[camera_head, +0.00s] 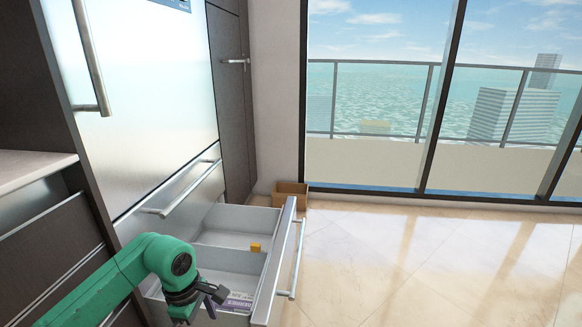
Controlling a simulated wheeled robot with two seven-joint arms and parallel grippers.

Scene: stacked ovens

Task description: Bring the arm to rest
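My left arm comes in from the lower left, and its dark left gripper (205,300) hangs over the near part of an open drawer (275,262). The fingers are small and partly turned away, so I cannot tell whether they are open or shut. I see nothing clearly held in them. My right gripper is out of view.
The pulled-out drawer holds a small orange item (255,247) and a pale purple-printed packet (238,302). Above it are a closed drawer handle (185,190) and a steel door (150,110). A brown box (290,194) stands by the window. The tiled floor (430,260) at right is clear.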

